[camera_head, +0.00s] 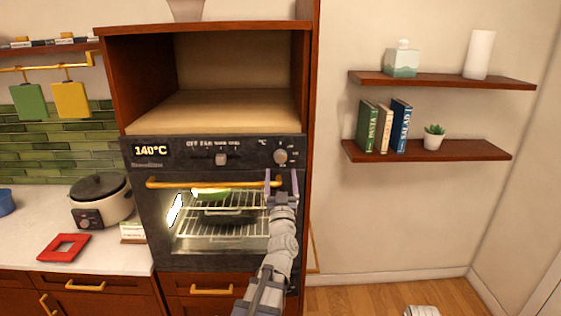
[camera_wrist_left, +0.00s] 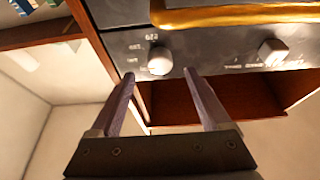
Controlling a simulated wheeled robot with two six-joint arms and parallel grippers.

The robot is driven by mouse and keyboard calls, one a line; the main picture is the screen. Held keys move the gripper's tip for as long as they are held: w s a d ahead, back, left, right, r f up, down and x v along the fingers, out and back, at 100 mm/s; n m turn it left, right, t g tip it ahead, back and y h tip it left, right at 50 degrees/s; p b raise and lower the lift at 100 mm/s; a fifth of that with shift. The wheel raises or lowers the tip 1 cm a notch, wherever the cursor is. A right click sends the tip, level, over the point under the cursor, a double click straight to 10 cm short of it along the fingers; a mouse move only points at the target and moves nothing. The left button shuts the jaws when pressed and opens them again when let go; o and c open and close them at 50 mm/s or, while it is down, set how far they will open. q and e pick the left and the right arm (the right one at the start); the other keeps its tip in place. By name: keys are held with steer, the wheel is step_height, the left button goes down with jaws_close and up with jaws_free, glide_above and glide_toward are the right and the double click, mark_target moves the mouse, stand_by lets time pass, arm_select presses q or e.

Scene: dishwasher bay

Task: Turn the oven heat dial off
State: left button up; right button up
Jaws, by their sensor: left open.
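The oven (camera_head: 145,215) is built into a wooden cabinet, and its display (camera_head: 149,150) reads 140°C. The round pale heat dial (camera_head: 281,157) is at the right end of the dark control panel, with °C marked near it. In the left wrist view, which looks upside down, the dial (camera_wrist_left: 159,61) sits between and just beyond the fingertips. My left gripper (camera_head: 281,180) is open, with its fingers pointing up at the panel just below the dial. It is empty in the wrist view (camera_wrist_left: 159,76); contact with the dial cannot be told.
A gold handle (camera_head: 205,183) crosses the oven door just below the panel. A second knob (camera_head: 221,159) sits mid-panel. The oven is lit inside, with a green item (camera_head: 212,193) on a rack. A cooker (camera_head: 101,198) stands on the left counter. Shelves (camera_head: 440,80) hang right.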

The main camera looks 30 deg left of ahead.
mark_target(280, 160)
arm_select(q)
steer(key=p+x, duration=0.1)
steer(key=x, duration=0.4)
steer(key=shift+w+a+r+p, duration=0.1)
steer(key=shift+w+a+p, duration=0.05)
steer(key=shift+w+p, duration=0.2)
steer(key=shift+s, duration=0.1)
steer(key=shift+c, duration=0.2)
jaws_close()
